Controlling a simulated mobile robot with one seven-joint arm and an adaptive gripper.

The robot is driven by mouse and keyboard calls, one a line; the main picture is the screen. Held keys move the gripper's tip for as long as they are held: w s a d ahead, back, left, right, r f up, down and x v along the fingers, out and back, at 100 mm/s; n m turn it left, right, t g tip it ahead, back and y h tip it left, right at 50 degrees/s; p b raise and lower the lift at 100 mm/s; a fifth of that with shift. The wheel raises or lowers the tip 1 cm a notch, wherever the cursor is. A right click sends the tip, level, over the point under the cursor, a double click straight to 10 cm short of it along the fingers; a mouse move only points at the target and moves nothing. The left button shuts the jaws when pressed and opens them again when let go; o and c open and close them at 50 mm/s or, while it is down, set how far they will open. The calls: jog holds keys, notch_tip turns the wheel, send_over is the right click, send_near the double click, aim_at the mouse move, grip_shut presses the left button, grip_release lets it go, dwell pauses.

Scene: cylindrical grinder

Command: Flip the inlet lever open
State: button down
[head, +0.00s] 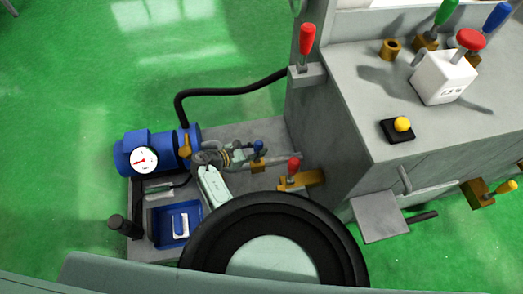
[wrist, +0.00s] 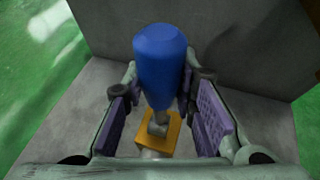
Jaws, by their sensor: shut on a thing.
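The inlet lever appears to be the blue-handled lever (wrist: 160,60) on a small brass-coloured base (wrist: 158,132). It stands roughly upright in the wrist view, its handle between the purple-padded fingers of my gripper (wrist: 160,85). My gripper is shut on this lever; the lower handle is partly hidden between the fingers. In the head view the blue handle (head: 259,145) shows small at the tips of my gripper (head: 250,154), above the grey base plate. No label naming the lever is readable.
A red-handled lever (head: 294,166) on a brass valve stands close to the right. The blue pump with a white gauge (head: 144,160) is at left, above a blue tray (head: 165,238). The grey machine cabinet (head: 350,160) rises at right. A black hose (head: 230,92) curves behind.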

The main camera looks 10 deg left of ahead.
jog(key=shift+a+h+b, duration=0.3)
jog(key=shift+s, duration=0.1)
jog(key=c, duration=1.3)
grip_release()
jog(key=v, duration=1.2)
jog(key=shift+f, duration=0.25)
jog(key=shift+s+a, duration=0.1)
